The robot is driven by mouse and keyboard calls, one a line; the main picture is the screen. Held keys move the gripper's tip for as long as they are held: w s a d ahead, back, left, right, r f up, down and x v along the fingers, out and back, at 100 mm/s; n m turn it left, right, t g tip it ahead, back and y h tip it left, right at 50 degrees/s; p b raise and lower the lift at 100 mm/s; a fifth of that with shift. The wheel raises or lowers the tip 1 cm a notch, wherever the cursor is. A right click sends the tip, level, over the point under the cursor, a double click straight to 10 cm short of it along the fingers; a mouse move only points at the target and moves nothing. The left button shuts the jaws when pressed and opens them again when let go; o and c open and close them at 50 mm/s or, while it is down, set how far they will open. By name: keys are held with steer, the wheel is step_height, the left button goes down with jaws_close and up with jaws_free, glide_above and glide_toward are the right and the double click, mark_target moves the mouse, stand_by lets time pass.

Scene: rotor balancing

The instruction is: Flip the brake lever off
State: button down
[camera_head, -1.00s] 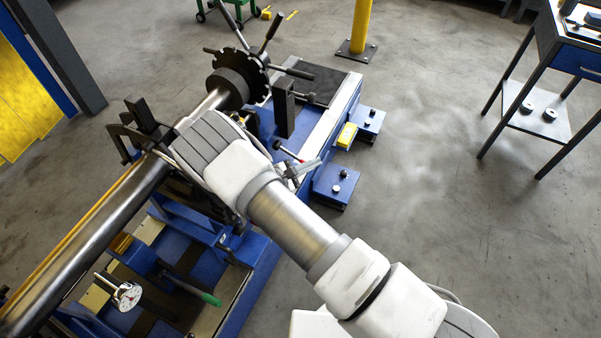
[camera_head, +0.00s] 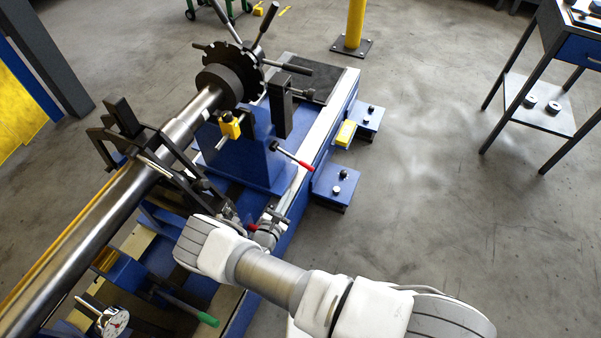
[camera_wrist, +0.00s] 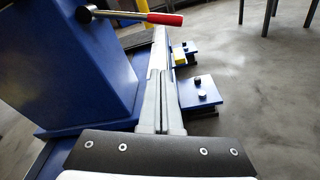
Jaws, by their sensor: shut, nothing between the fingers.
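The brake lever, a metal rod with a red grip (camera_head: 292,157), sticks out to the right from the blue pedestal below the rotor's end. In the wrist view its red grip (camera_wrist: 164,19) shows at the top, pointing right and nearly level. My gripper (camera_head: 275,214) is in front of the pedestal, over the machine's bed, apart from the lever. In the wrist view my gripper's fingers (camera_wrist: 158,75) are together and empty, and they point below and to the right of the lever's base.
The long steel shaft (camera_head: 120,190) and its black bracket stand left of my arm. A notched dark disc (camera_head: 232,75) with spokes is above the pedestal. A green-handled lever (camera_head: 208,319) is lower left. Floor at the right is open up to a blue-black table (camera_head: 580,60).

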mark_target(294, 158)
steer(key=b+x, duration=0.3)
steer(key=x, duration=0.7)
steer(key=shift+s+d+r+p, duration=0.1)
steer(key=shift+s+d+r, duration=0.1)
steer(key=shift+r, duration=0.4)
steer(key=shift+s+d+r+p, duration=0.15)
steer(key=shift+s+r, duration=0.05)
steer(key=shift+r, duration=0.45)
steer(key=shift+s+d+r+p, duration=0.1)
steer(key=shift+s+d+r, duration=0.1)
steer(key=shift+r, duration=0.4)
steer(key=shift+r, duration=0.1)
steer(key=shift+d+r, duration=0.15)
steer(key=shift+r, duration=0.1)
